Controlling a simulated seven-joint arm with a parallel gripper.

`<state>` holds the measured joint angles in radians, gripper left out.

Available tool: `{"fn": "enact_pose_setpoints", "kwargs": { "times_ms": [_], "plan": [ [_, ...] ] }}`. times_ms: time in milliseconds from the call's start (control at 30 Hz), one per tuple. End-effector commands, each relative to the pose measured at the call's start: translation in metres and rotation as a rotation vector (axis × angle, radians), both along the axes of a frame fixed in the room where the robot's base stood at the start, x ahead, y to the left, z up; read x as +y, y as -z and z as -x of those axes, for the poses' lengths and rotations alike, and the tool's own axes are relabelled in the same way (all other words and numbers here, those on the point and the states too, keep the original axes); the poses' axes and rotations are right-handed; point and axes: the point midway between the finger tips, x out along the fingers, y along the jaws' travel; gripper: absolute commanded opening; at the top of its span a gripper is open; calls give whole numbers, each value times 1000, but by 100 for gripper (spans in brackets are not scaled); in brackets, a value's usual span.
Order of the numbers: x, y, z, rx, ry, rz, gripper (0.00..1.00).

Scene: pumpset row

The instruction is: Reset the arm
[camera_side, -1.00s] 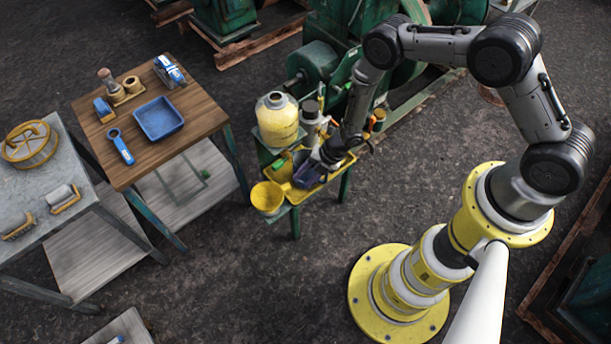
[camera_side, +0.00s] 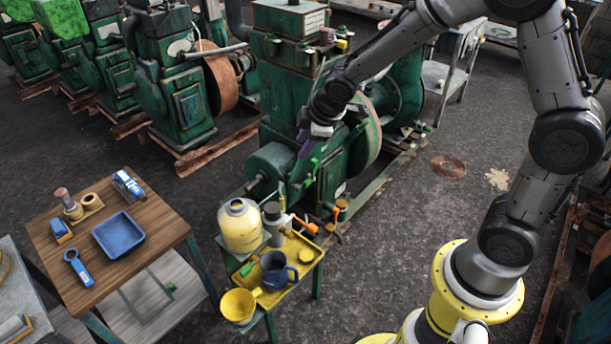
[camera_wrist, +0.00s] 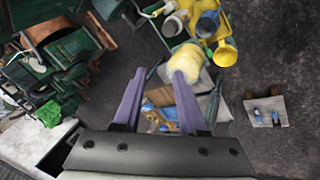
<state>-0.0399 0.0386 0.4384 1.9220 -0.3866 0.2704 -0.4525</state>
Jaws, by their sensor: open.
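My gripper (camera_side: 310,150) is raised above the small green stand, in front of the green pump engine (camera_side: 295,95). In the wrist view its two purple fingers (camera_wrist: 158,100) are apart, with nothing held between them. Past the fingertips the wrist view shows the yellow jug (camera_wrist: 187,62) and the yellow funnel (camera_wrist: 225,52) far below. In the side view a dark blue mug (camera_side: 277,270) stands in the yellow tray (camera_side: 305,262) on the stand, clear of my gripper.
The stand also holds the yellow jug (camera_side: 241,226) and the yellow funnel (camera_side: 238,305). A wooden table (camera_side: 165,230) at left carries a blue tray (camera_side: 118,235). More green engines (camera_side: 180,90) line the back. Open floor lies at right of the stand.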

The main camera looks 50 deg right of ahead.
Motion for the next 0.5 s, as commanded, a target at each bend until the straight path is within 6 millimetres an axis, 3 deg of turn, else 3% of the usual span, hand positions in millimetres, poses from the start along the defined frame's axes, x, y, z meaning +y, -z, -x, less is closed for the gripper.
{"fn": "enact_pose_setpoints", "kwargs": {
  "times_ms": [33,200,333,500],
  "plan": [
    [-5,-28,18,-20,70,-26,41],
    [-12,-87,88,-43,296,-136,41],
    [-12,-115,149,-53,453,-238,41],
    [-5,-127,222,-50,613,-368,41]
  ]
}}
